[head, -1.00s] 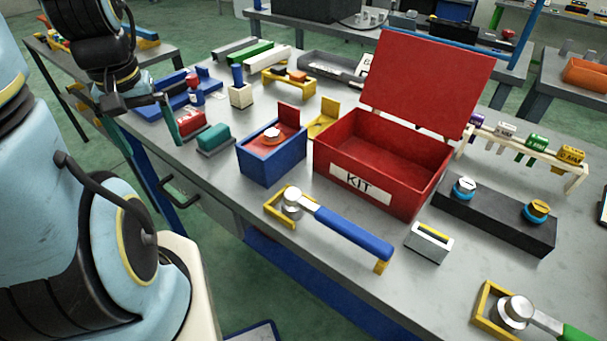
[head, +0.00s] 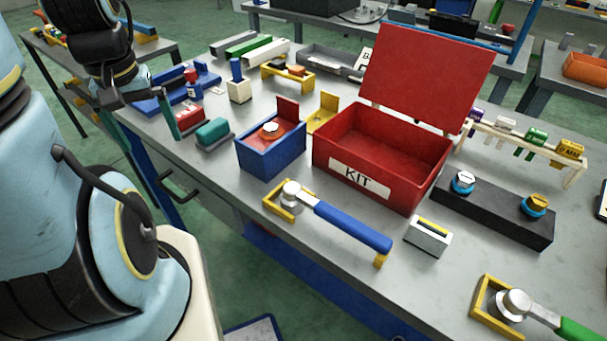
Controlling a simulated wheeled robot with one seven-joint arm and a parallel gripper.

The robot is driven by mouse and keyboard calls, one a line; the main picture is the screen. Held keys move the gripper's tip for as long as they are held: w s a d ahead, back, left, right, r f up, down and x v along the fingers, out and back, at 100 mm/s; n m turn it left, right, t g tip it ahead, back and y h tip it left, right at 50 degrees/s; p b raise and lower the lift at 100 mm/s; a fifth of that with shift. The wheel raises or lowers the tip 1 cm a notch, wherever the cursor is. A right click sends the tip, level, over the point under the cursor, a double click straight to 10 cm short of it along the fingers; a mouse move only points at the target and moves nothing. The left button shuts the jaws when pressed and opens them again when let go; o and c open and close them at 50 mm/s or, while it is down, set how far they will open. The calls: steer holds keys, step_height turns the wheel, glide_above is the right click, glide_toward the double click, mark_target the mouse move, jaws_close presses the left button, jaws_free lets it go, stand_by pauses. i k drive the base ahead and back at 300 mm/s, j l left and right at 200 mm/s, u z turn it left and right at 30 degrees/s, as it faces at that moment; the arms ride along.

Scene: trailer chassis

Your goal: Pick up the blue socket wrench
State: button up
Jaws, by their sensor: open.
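The blue socket wrench (head: 348,226) lies along the front edge of the grey workbench. Its silver round head sits in a yellow holder at the left, and its blue handle runs to the right onto a small yellow support. My gripper (head: 145,125) is at the upper left, over the bench's left edge, with its fingers apart and nothing between them. It is well to the left of the wrench and apart from it.
An open red KIT box (head: 376,170) stands just behind the wrench. A blue box (head: 271,150) is to its left, and a small white block (head: 428,237) is near the handle's right end. A green-handled wrench (head: 530,310) lies in another yellow holder at the lower right.

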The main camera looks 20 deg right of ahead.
mark_target(293, 200)
steer(key=k+j, duration=0.1)
steer(key=k, duration=0.35)
steer(key=k+j, duration=0.1)
steer(key=k, duration=0.3)
